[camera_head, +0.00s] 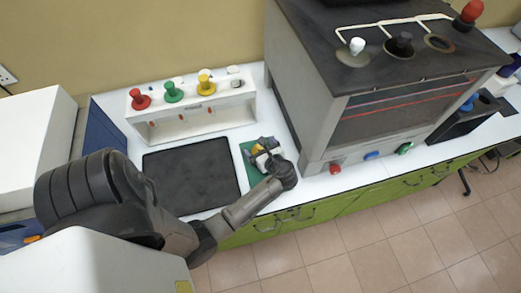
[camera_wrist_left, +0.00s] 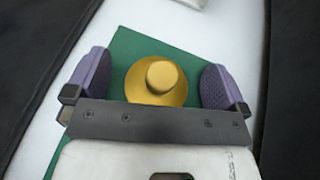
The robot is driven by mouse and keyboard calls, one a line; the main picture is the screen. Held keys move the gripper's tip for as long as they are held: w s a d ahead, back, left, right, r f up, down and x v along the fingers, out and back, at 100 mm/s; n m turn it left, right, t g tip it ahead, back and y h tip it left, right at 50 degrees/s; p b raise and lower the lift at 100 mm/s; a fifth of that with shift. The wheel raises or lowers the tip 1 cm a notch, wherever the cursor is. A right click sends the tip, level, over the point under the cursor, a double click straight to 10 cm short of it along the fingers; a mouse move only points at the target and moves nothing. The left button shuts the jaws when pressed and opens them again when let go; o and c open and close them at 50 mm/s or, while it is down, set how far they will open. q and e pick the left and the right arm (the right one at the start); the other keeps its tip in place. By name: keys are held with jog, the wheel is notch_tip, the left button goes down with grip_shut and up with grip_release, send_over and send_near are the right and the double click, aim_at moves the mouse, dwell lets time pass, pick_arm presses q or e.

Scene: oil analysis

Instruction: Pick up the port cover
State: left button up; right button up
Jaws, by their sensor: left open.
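The port cover, as I take it, is a gold, round, brimmed piece with a raised knob (camera_wrist_left: 158,82). It sits on a green mat (camera_wrist_left: 128,48) in the left wrist view. My left gripper (camera_wrist_left: 158,85) is open, with one purple pad on each side of the cover and a gap on both sides. In the head view my left gripper (camera_head: 262,150) is over the green mat (camera_head: 246,150) and largely hides the cover. My right gripper is not in view.
A white rack (camera_head: 205,118) with red, green and yellow knobbed pieces stands behind. A black tray (camera_head: 190,178) lies left of the mat. A grey oven-like instrument (camera_head: 310,100) stands close on the right, with an uncovered opening (camera_head: 440,43) on top. The counter's front edge is near.

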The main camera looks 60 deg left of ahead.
pick_arm(q)
jog(key=c, duration=1)
jog(key=shift+r, duration=0.15)
